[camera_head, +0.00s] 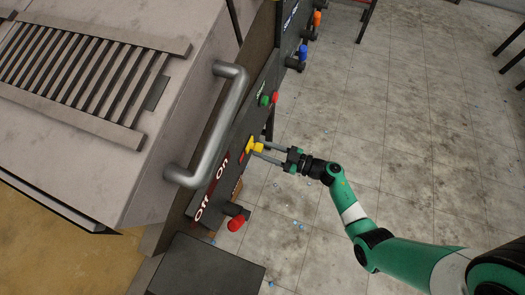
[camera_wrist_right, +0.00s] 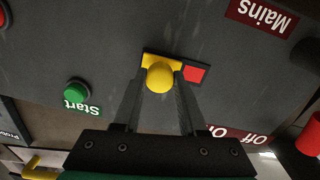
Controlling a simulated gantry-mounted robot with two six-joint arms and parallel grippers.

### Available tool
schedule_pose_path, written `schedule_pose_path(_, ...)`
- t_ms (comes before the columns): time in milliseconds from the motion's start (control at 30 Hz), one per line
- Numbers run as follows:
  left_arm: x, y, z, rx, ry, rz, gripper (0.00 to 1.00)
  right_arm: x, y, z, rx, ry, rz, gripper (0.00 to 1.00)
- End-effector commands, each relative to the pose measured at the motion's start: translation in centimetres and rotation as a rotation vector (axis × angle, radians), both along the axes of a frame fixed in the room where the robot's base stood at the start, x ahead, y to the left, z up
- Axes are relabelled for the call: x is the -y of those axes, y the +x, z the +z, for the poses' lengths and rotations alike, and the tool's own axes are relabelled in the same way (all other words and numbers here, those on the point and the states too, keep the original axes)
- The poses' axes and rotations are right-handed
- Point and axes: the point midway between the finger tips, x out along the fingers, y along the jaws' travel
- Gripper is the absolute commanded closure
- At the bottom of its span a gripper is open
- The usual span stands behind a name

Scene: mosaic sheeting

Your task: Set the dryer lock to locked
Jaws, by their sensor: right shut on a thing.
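A round yellow knob (camera_head: 256,147) on a yellow slide piece sits on the dark control panel; it also shows in the right wrist view (camera_wrist_right: 160,77). No label is readable on it, so I cannot confirm that it is the dryer lock. A red patch (camera_wrist_right: 195,74) shows right beside the slide piece in the right wrist view. My right gripper (camera_head: 263,151) reaches in from the right, and its two fingers are shut on the yellow knob, one on each side. My left gripper is in neither view.
The dark panel (camera_wrist_right: 110,35) carries a green button (camera_wrist_right: 76,92) marked Start, an On/Off label partly hidden by my fingers, and a Mains label (camera_wrist_right: 262,14). A large metal handle (camera_head: 215,125) stands out left of the knob. Open tiled floor (camera_head: 380,110) lies right.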

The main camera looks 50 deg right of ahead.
Motion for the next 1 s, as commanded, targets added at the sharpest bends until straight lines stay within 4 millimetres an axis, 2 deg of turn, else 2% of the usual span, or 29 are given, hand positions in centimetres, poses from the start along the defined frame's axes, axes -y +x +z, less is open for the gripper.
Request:
schedule_pose_path(133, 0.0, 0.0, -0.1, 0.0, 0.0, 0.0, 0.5, 0.2, 0.0, -0.3, -0.006, -0.002, -0.009, 1.0)
schedule_pose_path(167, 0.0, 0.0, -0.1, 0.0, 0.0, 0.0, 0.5, 0.2, 0.0, -0.3, -0.007, -0.003, -0.009, 0.56)
schedule_pose_path(300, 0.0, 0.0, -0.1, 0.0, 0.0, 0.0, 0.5, 0.2, 0.0, -0.3, -0.006, -0.002, -0.007, 0.31)
schedule_pose_path(333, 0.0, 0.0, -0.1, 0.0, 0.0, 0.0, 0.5, 0.2, 0.0, -0.2, -0.004, -0.002, -0.007, 0.28)
schedule_pose_path(667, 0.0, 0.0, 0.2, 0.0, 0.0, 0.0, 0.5, 0.2, -0.3, 0.0, -0.003, -0.001, -0.004, 0.28)
schedule_pose_path(767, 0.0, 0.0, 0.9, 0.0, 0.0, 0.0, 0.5, 0.6, -1.5, 0.1, -0.005, -0.001, -0.007, 0.28)
schedule_pose_path(1000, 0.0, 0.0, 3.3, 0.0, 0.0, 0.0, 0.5, 2.4, -6.8, 0.3, -0.006, 0.0, -0.012, 0.28)
